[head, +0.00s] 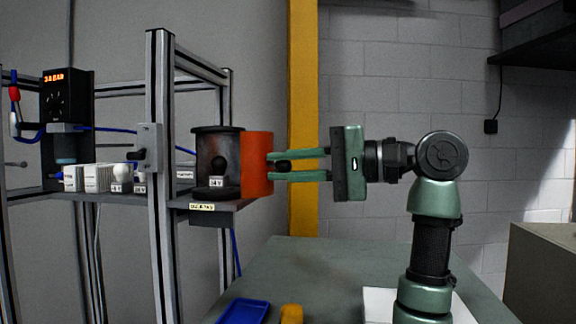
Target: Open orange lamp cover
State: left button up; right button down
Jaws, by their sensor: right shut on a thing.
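The orange lamp cover (256,165) is a curved panel on the right side of a dark cylindrical lamp housing (213,153). The housing stands on a small shelf on the metal frame, and its dark inside shows to the left of the cover. My right gripper (280,167) reaches in from the right, level, with its green fingers at the cover's right side. It is shut on a small dark knob (284,166) at that side of the cover. My left gripper is not in view.
The metal frame post (160,180) stands left of the lamp. A black device with a red display (67,100) and white blocks (97,177) sit further left. Below are a grey-green table (320,270), a blue tray (244,311) and a yellow object (291,313). A yellow pillar (303,80) stands behind.

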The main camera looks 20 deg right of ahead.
jog(key=shift+d+r, duration=0.1)
jog(key=shift+r, duration=0.15)
jog(key=c, duration=1.5)
grip_release()
jog(key=shift+o, duration=0.9)
jog(key=shift+w+f, duration=0.1)
jog(key=shift+w, duration=0.1)
jog(key=shift+f, duration=0.15)
jog(key=shift+s+d+b, duration=0.3)
jog(key=shift+d+b, duration=0.1)
jog(key=shift+b, duration=0.1)
jog(key=b+v, duration=0.2)
jog(key=v, duration=0.4)
jog(key=shift+s+d, duration=0.2)
jog(key=shift+s, duration=0.05)
